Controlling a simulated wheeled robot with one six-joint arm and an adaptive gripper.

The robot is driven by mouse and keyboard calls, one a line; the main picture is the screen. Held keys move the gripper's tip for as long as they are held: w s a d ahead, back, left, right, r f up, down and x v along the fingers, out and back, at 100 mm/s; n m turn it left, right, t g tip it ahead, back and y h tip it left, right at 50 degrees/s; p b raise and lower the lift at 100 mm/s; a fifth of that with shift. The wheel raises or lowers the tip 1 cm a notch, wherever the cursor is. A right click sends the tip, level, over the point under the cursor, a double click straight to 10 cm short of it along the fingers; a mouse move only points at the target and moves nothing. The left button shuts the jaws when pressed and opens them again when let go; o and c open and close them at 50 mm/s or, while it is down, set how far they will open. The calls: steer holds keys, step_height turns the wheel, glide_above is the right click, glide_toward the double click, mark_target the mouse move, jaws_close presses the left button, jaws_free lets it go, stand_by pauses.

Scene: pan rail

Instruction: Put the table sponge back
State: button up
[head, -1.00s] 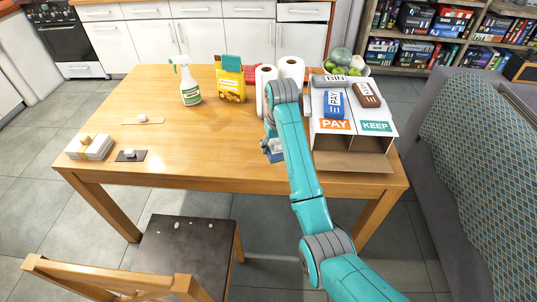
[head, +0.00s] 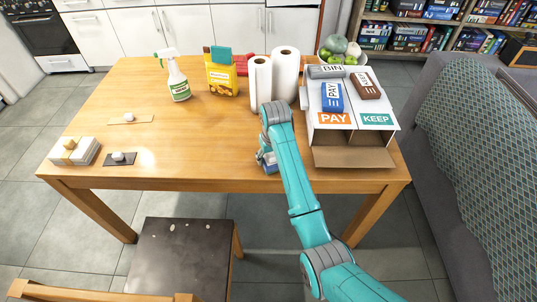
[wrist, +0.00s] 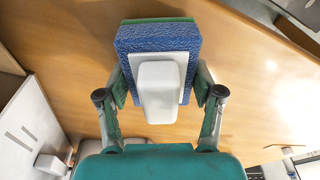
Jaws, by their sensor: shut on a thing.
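The table sponge (wrist: 135,40) is blue with a green far edge and a white plate and grip block on its near face. My gripper (wrist: 158,92) is shut on the white grip block (wrist: 158,85), one finger at each side. In the head view the sponge (head: 270,169) shows as a small blue patch near the table's front edge, mostly hidden by my arm. My gripper (head: 265,158) is there too, low over the table, left of the sorting box. I cannot tell whether the sponge touches the tabletop.
The wooden table (head: 190,135) has free room in the middle. A dark plate (head: 112,161), a light strip (head: 142,118) and a white-grey block (head: 84,152) lie at left. A spray bottle (head: 178,88), yellow packet (head: 222,82) and paper rolls (head: 286,75) stand behind. The PAY/KEEP box (head: 348,138) stands at right.

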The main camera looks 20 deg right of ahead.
steer(key=shift+f, duration=0.2)
steer(key=o, duration=1.7)
steer(key=shift+f, duration=0.1)
